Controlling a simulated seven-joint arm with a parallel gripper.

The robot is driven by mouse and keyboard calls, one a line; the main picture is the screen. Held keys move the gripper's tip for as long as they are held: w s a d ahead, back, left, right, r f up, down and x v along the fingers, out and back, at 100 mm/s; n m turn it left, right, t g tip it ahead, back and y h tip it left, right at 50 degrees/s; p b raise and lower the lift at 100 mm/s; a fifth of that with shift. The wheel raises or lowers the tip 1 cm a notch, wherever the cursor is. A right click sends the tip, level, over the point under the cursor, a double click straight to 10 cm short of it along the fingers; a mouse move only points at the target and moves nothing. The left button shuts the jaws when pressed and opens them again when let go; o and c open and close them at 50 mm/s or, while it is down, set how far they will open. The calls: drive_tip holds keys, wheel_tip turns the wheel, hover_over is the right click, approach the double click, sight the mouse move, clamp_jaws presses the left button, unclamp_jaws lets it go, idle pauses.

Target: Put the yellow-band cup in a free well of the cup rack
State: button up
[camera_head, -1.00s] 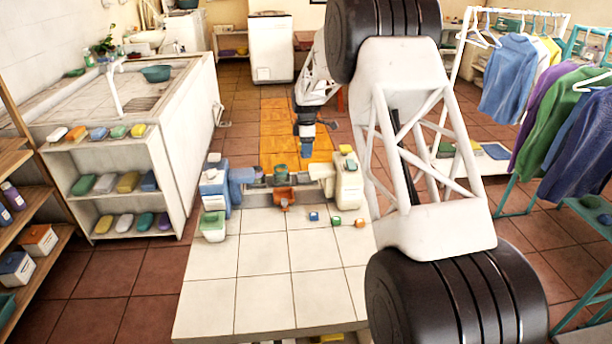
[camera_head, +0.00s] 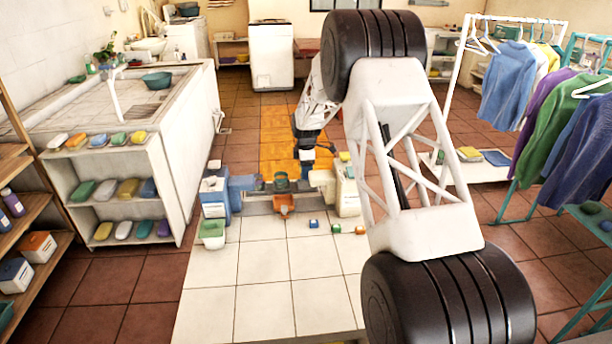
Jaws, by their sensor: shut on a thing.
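My gripper (camera_head: 307,156) is small and far off in the head camera view, at the end of my dark wrist, above the far side of the pale tiled counter. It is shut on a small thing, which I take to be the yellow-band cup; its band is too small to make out. Below and left of it, a low grey structure (camera_head: 262,193) spans the counter's far edge, with a dark green round thing (camera_head: 280,181) and an orange piece (camera_head: 285,204). I cannot tell which part is the cup rack or which wells are free.
A blue container (camera_head: 214,196) and a cream container (camera_head: 347,193) flank the grey structure. A green-and-white tub (camera_head: 212,236) stands at left. Small blue (camera_head: 314,223), green (camera_head: 336,228) and orange (camera_head: 360,230) pieces lie at right. The counter's near part (camera_head: 262,300) is clear.

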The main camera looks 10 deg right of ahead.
drive_tip(key=shift+f, duration=1.6)
drive_tip(key=shift+f, duration=0.15)
drive_tip(key=o, duration=0.9)
wheel_tip(320, 180, up, 12)
drive_tip(key=shift+r, duration=0.15)
